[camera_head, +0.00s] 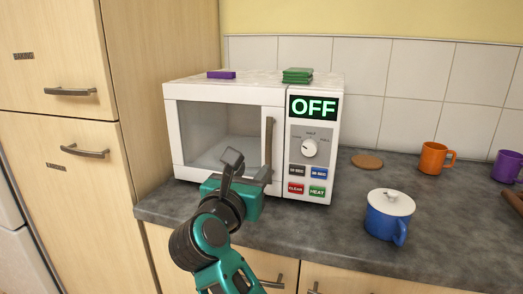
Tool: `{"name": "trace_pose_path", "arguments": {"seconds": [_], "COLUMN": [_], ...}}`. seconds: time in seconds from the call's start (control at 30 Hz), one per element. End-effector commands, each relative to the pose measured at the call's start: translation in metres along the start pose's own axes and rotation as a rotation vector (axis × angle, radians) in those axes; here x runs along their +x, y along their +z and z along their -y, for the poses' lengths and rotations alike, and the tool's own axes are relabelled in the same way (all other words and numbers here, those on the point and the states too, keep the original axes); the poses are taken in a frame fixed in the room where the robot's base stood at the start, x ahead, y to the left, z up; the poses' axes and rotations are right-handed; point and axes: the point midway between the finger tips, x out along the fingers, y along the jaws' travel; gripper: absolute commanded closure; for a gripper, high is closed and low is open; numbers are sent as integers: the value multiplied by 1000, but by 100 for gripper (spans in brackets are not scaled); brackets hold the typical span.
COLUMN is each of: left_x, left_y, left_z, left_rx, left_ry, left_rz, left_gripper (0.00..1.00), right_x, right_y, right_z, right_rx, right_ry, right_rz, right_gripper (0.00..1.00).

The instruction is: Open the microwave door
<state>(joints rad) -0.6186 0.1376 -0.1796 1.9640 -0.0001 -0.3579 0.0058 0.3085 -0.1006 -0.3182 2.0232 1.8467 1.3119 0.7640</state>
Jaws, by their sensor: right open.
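The white microwave (173,133) stands on the counter, its display reading OFF. Its door (225,104) is shut, with a dark window and a vertical handle (269,140) at the door's right side. My right gripper (250,168) is in front of the door's lower part, by the lower end of the handle. It is open, and I see nothing between its fingers. I cannot tell whether a finger touches the handle. My left gripper is not in view.
Purple (221,74) and green (297,75) items lie on the microwave. On the counter (330,240) are a blue lidded pot (383,219), an orange mug (433,158), a purple mug (506,166) and a round brown coaster (367,161). A tall wooden cabinet (65,120) stands close on the left.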

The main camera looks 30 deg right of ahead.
Motion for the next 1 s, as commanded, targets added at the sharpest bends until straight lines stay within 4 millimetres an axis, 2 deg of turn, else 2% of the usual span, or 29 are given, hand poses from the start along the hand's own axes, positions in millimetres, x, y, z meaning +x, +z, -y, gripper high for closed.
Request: {"name": "trace_pose_path", "arguments": {"seconds": [0.13,0.4,0.6,0.77,1.0], "left_x": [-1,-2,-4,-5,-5], "left_y": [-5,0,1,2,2], "left_z": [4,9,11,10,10], "left_rx": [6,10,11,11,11], "left_ry": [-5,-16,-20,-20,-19], "left_rz": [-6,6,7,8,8], "left_gripper": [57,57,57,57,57], "right_x": [24,81,111,121,123], "right_y": [2,3,2,1,1], "right_z": [2,2,1,2,1], "right_rx": [-6,-8,-8,-6,-5], "right_ry": [-6,-6,-4,-3,-2], "right_rz": [6,7,6,4,4], "right_gripper": [57,57,57,57,57]}}
